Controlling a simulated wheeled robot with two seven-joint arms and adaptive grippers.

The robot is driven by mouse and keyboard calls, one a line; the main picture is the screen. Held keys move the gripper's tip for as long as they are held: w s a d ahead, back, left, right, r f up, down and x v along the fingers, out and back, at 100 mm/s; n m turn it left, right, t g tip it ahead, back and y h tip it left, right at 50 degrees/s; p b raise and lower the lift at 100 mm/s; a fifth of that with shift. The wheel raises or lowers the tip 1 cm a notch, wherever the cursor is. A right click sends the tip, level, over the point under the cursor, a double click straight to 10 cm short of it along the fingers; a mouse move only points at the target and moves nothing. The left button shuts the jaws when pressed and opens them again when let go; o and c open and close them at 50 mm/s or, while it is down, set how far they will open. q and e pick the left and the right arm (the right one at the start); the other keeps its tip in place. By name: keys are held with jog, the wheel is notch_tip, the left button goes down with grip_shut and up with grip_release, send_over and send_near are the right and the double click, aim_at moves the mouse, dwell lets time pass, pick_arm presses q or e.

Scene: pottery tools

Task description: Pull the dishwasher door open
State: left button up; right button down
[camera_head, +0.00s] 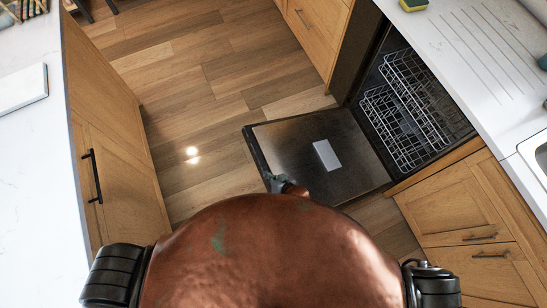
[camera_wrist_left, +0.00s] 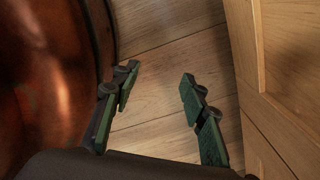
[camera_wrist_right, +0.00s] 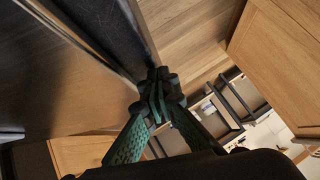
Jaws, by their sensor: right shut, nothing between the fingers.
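The dishwasher door (camera_head: 290,137) is folded far down and open in the head view, its inner face up with a pale rectangle on it. The dishwasher (camera_head: 455,115) shows its dark inside behind the door. My right gripper (camera_head: 285,184) is at the door's near edge, partly hidden by my copper body. In the right wrist view my right gripper (camera_wrist_right: 157,90) is shut and empty, close beside a dark panel edge that appears to be the door; I cannot tell whether they touch. My left gripper (camera_wrist_left: 158,82) is open and empty above the floor, out of the head view.
White wire racks (camera_head: 405,110) sit inside the dishwasher. Wooden cabinets (camera_head: 480,215) flank it, and an island cabinet (camera_head: 115,150) stands at left. The wood floor (camera_head: 205,85) between is clear. A sponge (camera_head: 413,5) lies on the right counter.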

aim_at(264, 179)
jog(key=f+b, duration=0.1)
jog(key=a+f+b, duration=0.1)
jog(key=f, duration=0.1)
jog(key=s+f+b, duration=0.1)
jog(key=f, duration=0.1)
jog(key=shift+a, duration=0.3)
jog(key=shift+s+a+f+b, duration=0.1)
jog(key=shift+a+f+b, duration=0.1)
jog(key=shift+f+b, duration=0.25)
jog(key=shift+a+f+b, duration=0.15)
jog(key=shift+f+b, duration=0.1)
jog(key=shift+f, duration=0.35)
jog(key=shift+a+f, duration=0.1)
jog(key=shift+f, duration=0.1)
pick_arm(q)
jog(key=w+f, duration=0.2)
jog(key=w, duration=0.2)
jog(key=shift+w+d+f, duration=0.3)
jog(key=shift+d+f, duration=0.1)
